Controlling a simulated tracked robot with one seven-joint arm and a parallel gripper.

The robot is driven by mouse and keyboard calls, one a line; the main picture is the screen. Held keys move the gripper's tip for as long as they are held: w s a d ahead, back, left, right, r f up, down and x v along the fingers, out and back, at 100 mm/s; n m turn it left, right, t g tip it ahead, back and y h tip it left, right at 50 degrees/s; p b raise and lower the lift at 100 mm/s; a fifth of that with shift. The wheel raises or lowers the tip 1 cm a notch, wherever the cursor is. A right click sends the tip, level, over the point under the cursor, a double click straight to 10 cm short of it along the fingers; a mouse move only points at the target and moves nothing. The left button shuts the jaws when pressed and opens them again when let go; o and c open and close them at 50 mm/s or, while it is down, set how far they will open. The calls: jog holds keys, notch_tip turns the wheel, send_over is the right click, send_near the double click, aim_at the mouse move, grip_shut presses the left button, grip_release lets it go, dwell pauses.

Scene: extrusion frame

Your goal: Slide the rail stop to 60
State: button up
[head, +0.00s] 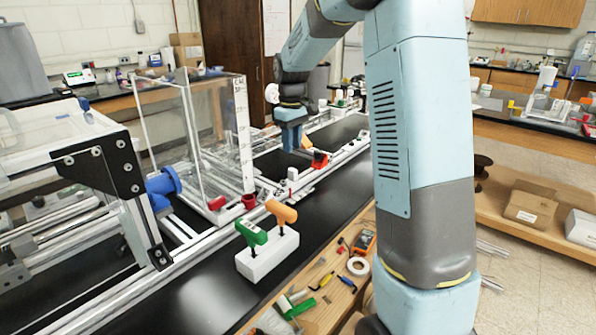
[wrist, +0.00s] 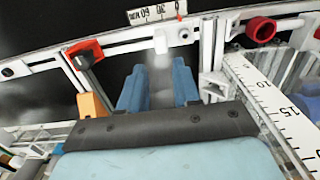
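The rail stop (wrist: 180,36) is a small white block with a dark round button on the rail. In the wrist view it is just beyond my gripper's fingertips, and a red pointer above it sits near the 0 end of the white scale (wrist: 150,15). The scale reads upside down, with 30 and 60 to the left. In the head view the rail stop (head: 292,174) stands on the near rail. My gripper (wrist: 159,78) is open, its two blue fingers apart and nothing visibly held. In the head view my gripper (head: 292,140) is above and behind the stop.
A red clamp with a black lever (wrist: 86,57) is on the rail to the left. A red knob (wrist: 262,28) and a tall ruler (wrist: 275,115) are to the right. A white holder (head: 268,258) with green and orange handles stands in front. A clear panel box (head: 160,115) stands left.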

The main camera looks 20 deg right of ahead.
aim_at(292, 169)
notch_tip(292, 169, down, 10)
jog(key=shift+r, duration=0.1)
dwell(0.4)
grip_shut()
dwell(0.3)
